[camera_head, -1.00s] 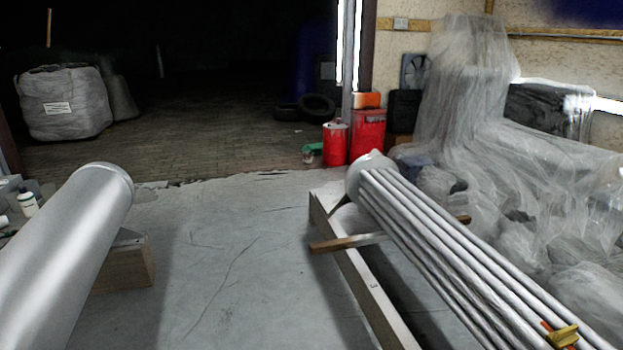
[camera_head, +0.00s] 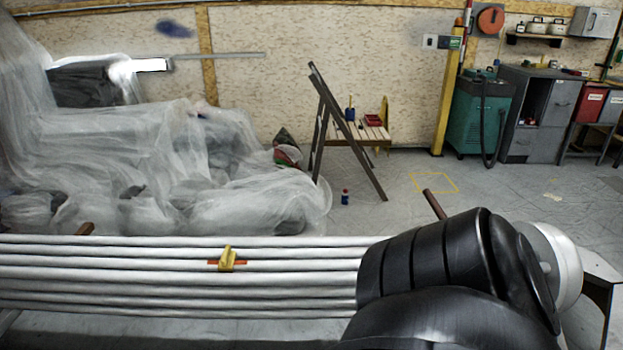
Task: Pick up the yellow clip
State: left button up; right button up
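The yellow clip (camera_head: 227,259) sits on top of a bundle of long silver-grey pipes (camera_head: 130,275), left of the picture's middle. Thin orange-red parts stick out on both sides of it. No gripper is touching it. A large black rounded form (camera_head: 450,275) lies across the right part of the pipes and hides them there; it looks like a link of my own arm, but I cannot be sure. Neither of my grippers shows in the view.
Sheet-covered goods (camera_head: 150,170) stand behind the pipes at left. A wooden stand (camera_head: 355,130) leans near the wall, with a small bottle (camera_head: 345,197) on the floor. A green machine (camera_head: 480,115) and grey cabinet (camera_head: 540,110) stand at back right. Floor between is mostly clear.

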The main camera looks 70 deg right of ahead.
aim_at(225, 266)
jog(key=z, duration=1.4)
jog(key=i, duration=0.45)
